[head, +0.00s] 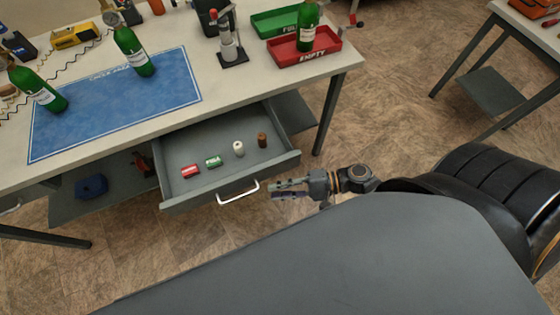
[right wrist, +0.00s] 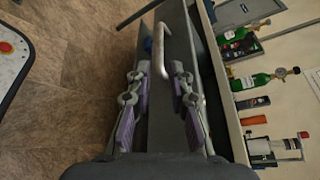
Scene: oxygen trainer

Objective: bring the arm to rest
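My right gripper (head: 274,190) hangs in front of the workbench, over the floor, pointing left. It is just right of the open drawer's white handle (head: 238,193), with a small gap in the head view. In the right wrist view the gripper (right wrist: 157,74) has its fingers spread, with nothing held. The handle (right wrist: 163,50) shows beyond and between the fingers. The grey drawer (head: 220,177) is pulled out and holds a red label block, a green label block, a white item and a brown item. My left gripper is in neither view.
The workbench (head: 185,120) carries a blue mat (head: 110,105), green bottles, a green tray (head: 272,24) and a red tray (head: 290,55). Another table (head: 525,35) stands at the right. Open floor (head: 390,110) lies between the tables.

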